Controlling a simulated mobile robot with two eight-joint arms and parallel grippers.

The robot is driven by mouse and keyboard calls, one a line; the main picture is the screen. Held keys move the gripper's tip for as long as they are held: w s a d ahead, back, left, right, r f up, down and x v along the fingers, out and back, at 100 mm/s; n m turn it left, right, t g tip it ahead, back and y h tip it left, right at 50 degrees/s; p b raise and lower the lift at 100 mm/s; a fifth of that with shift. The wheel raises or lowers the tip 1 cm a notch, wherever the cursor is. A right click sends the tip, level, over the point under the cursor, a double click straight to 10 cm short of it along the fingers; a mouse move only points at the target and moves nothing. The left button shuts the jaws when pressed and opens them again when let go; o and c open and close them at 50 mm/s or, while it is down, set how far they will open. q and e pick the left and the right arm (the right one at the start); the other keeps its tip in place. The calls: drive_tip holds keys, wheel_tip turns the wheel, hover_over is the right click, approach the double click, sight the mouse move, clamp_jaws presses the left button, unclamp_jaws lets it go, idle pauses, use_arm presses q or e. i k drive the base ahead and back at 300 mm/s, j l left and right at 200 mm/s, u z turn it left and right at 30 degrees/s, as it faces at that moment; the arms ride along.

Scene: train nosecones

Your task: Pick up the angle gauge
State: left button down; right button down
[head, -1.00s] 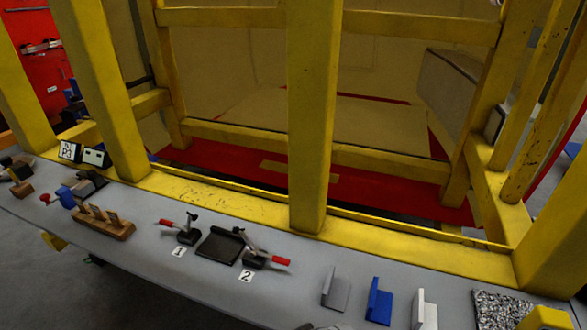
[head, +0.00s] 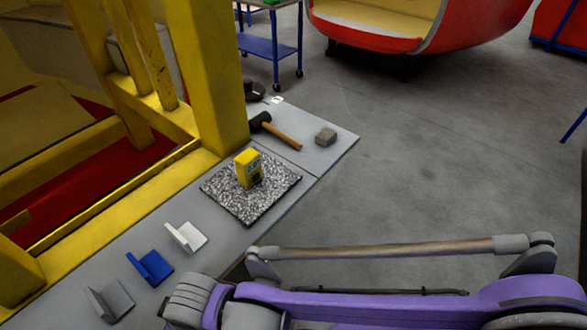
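A purple and grey link of my own arm crosses the lower right of the head view, in front of the bench and apart from the yellow box. Neither of my grippers shows in the head view.
A grey (head: 111,301), a blue (head: 150,268) and a white angle piece (head: 186,238) stand left of the plate. Yellow frame posts (head: 216,85) rise along the bench's left side. The floor at right is open.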

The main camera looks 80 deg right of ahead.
sight(247, 164)
drive_tip(key=j+z, duration=0.1)
drive_tip(key=z, duration=2.2)
drive_tip(key=i+u, duration=0.1)
